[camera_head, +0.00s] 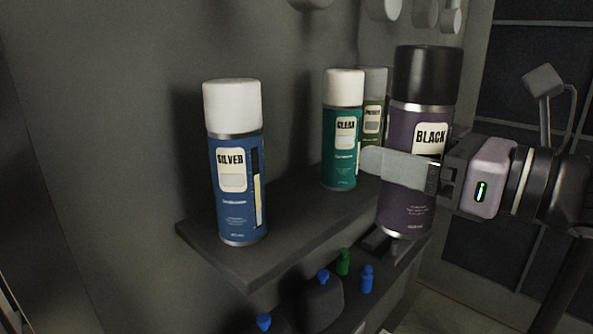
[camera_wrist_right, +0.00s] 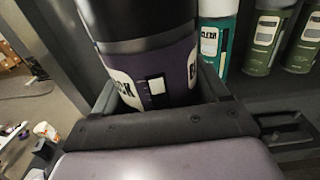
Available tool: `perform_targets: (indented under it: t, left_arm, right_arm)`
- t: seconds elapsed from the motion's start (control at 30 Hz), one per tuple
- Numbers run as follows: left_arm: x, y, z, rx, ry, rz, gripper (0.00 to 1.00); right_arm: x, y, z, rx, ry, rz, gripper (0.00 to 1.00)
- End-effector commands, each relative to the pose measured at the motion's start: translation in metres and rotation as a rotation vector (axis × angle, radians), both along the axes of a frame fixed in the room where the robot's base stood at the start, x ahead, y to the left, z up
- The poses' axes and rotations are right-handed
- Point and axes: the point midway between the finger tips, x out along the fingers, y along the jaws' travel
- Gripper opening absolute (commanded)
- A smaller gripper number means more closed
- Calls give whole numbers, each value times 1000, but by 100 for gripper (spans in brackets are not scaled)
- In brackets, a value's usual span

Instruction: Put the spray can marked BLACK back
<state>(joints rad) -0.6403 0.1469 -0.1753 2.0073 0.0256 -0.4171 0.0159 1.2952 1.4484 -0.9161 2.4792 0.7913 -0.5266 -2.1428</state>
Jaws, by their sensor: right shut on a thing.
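The spray can marked BLACK (camera_head: 406,215) is purple with a black cap and stands upright at the right of the head view. My right gripper (camera_head: 400,168) is shut on it around the middle of its body. The can is in front of the dark shelf (camera_head: 215,252); I cannot tell whether its base touches the shelf. In the right wrist view the BLACK can (camera_wrist_right: 178,62) fills the space between the fingers, its label partly showing. My left gripper is not in view.
A blue SILVER can (camera_head: 236,180) stands at the shelf's left end. A teal CLEAR can (camera_head: 342,130) and a green can (camera_head: 374,90) stand farther back. Shelf room is bare between SILVER and CLEAR. Small blue and green bottles (camera_head: 343,262) sit below.

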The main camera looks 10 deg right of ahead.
Motion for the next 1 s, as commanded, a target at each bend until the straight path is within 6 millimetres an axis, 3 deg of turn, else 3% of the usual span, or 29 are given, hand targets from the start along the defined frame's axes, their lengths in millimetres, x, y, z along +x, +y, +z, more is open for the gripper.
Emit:
perform_targets:
  t: [1.0]
  left_arm:
    - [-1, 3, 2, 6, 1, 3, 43]
  right_arm:
    - [132, 92, 2, 3, -2, 1, 19]
